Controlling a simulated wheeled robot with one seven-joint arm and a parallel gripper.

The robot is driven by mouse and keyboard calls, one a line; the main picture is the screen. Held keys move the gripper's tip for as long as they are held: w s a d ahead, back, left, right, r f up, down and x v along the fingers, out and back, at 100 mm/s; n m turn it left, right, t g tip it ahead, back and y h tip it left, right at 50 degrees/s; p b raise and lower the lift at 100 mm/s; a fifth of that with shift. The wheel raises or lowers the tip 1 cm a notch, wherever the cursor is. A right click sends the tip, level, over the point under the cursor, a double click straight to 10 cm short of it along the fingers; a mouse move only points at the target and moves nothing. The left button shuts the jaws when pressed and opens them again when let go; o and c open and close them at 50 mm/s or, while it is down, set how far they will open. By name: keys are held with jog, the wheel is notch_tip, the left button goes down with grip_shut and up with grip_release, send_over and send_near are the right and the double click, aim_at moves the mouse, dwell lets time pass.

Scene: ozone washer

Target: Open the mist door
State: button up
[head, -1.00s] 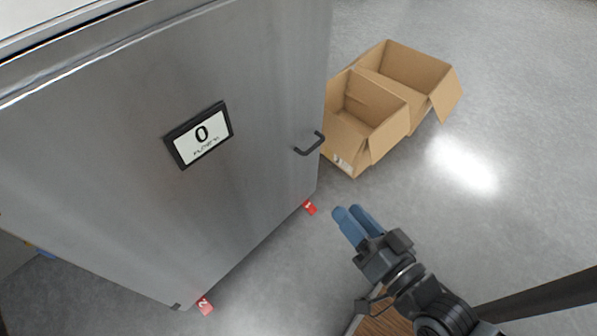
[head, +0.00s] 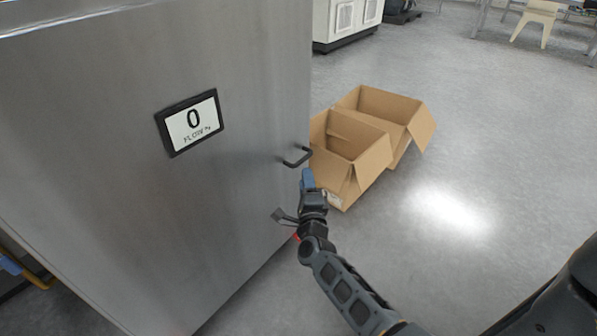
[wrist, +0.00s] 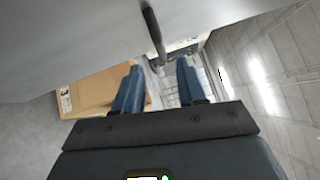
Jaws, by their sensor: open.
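The mist door (head: 230,180) is a grey metal panel at the left of the head view, and it looks shut. Its dark bar handle (head: 298,158) sticks out near the door's right edge. My gripper (head: 308,178) is just below the handle in the head view, with its blue fingers pointing up toward it. In the wrist view the fingers (wrist: 156,88) are spread apart and empty. The handle (wrist: 153,36) shows there beyond the fingertips, roughly in line with the gap between them. I cannot tell whether a finger touches the handle.
A black-framed display (head: 190,122) reading 0 is on the door. Open cardboard boxes (head: 352,150) stand on the floor just right of the door's edge, behind my gripper. A white cabinet (head: 345,18) is at the back.

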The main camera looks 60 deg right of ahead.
jog(key=x, duration=0.7)
jog(key=shift+b, duration=0.45)
jog(key=shift+r, duration=0.1)
grip_shut()
